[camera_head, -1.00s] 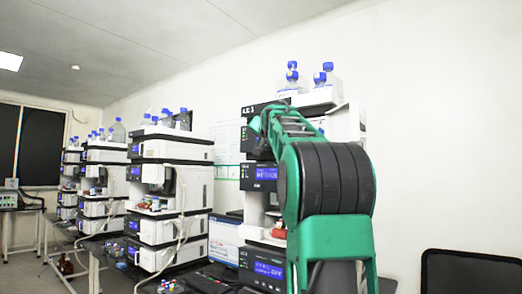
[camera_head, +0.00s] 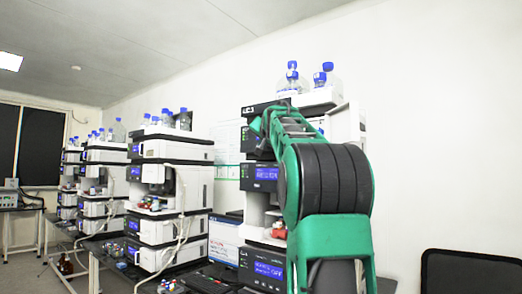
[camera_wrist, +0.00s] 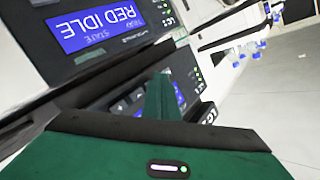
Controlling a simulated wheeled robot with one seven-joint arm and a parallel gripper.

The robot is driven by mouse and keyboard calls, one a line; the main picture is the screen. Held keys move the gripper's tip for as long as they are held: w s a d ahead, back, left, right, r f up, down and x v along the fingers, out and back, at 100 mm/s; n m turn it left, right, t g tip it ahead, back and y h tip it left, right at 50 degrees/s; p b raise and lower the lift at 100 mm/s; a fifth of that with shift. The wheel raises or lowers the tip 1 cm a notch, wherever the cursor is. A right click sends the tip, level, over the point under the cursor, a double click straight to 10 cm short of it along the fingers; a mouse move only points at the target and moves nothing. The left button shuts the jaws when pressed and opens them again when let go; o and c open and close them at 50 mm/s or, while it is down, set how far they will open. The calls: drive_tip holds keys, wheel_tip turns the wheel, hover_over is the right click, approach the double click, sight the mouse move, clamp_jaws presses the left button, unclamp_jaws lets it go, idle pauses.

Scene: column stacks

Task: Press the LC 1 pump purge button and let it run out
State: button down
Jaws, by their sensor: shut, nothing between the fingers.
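The nearest instrument stack (camera_head: 259,189) stands just left of and behind my green arm in the head view, which hides its right part. A second dark panel with a blue display lies partly behind my gripper (camera_wrist: 160,82). My gripper is shut and empty, its green finger in front of that panel; contact cannot be told. No purge button can be made out.
More white and dark instrument stacks (camera_head: 172,149) stand in a row to the left, on dark benches. Blue-capped bottles (camera_head: 327,67) stand on top of the nearest stack. A black chair back or screen (camera_head: 470,272) is at the lower right.

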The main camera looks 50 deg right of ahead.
drive_tip(key=shift+a, duration=0.1)
idle(0.4)
drive_tip(key=shift+s+a, duration=0.1)
drive_tip(key=shift+a, duration=0.55)
drive_tip(key=a, duration=0.5)
drive_tip(key=shift+s, duration=0.2)
idle(0.8)
